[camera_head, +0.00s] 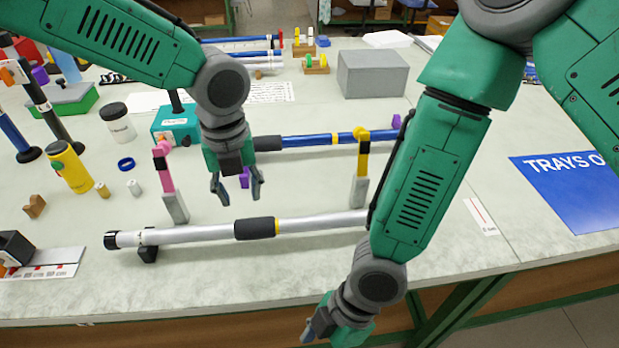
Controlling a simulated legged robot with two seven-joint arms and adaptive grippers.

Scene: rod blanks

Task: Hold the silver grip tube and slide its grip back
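The silver grip tube (190,234) lies across the front of the bench. Its dark grip (252,229), with a yellow band at the right edge, sits near the middle of the visible length. A black cap is at the tube's left end; its right part is hidden behind my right arm. My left gripper (236,192) points down, open and empty, behind and above the tube, just left of the grip. My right gripper (314,330) is low in the picture at the bench's front edge, apart from the tube; its fingers are too unclear to tell open or shut.
A blue tube (310,141) with a dark grip lies behind. A pink clamp post (165,172) and a yellow clamp post (361,165) stand behind the silver tube. A yellow bottle (71,168) and jar (117,123) stand left. A grey box (372,74) is at the back.

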